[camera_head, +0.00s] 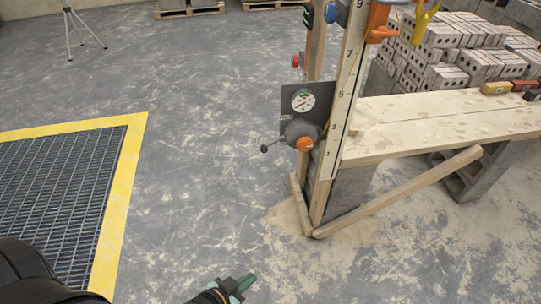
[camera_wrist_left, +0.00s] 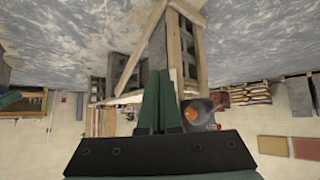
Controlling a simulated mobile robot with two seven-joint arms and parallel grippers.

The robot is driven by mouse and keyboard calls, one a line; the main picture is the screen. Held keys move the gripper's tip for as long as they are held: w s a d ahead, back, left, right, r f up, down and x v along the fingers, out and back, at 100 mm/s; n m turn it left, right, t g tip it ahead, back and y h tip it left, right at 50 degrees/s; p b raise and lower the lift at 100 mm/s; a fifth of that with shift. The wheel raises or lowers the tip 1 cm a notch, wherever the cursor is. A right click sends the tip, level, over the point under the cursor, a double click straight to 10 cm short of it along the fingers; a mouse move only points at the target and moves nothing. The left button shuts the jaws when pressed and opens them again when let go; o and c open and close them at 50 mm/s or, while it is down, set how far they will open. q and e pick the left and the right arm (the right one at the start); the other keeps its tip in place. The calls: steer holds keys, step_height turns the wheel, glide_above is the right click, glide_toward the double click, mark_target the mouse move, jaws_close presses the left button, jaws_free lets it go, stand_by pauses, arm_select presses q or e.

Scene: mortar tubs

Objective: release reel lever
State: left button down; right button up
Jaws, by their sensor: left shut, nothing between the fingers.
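The reel (camera_head: 297,129) is a grey rounded housing on a dark plate fixed to the upright wooden post. An orange knob (camera_head: 304,144) sits on its front, and a thin lever (camera_head: 268,147) with a dark ball end sticks out to the left.
A round gauge (camera_head: 303,100) sits above the reel. A numbered scale board (camera_head: 345,95) stands beside it. A plank bench (camera_head: 440,125) extends right, with a slanting wooden brace (camera_head: 400,190) below. A yellow-edged floor grating (camera_head: 60,190) lies left. The floor between is clear.

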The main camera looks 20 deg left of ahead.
arm_select(q)
steer(key=w+a+f+m+t+y+b, duration=0.1)
steer(key=w+a+f+m+t+b, duration=0.1)
steer(key=w+m+b, duration=0.5)
steer(key=w+a+f+m+t+y+b, duration=0.15)
steer(key=w+b, duration=0.35)
steer(key=w, duration=0.6)
steer(key=w+a+f+m+t+y+b, duration=0.1)
steer(key=w+f+m+b, duration=0.1)
steer(key=w+m+b, duration=0.5)
steer(key=w+a+r+m+t+y+b, duration=0.1)
steer(key=w+a+r+m+t+b, duration=0.1)
steer(key=w+r, duration=0.3)
steer(key=b+x, duration=0.1)
steer(key=x, duration=0.3)
steer(key=shift+w+r, duration=0.25)
steer(key=shift+r, duration=0.05)
arm_select(e)
steer(key=w+a+f+n+t+y, duration=0.1)
steer(key=w+a+f+n+t, duration=0.1)
steer(key=w+f+t, duration=0.3)
steer(key=w, duration=0.3)
steer(key=shift+f+y, duration=0.2)
steer(key=shift+y, duration=0.2)
arm_select(q)
steer(key=shift+y+b, duration=0.25)
steer(key=shift+b, duration=0.05)
arm_select(e)
steer(key=shift+w, duration=0.15)
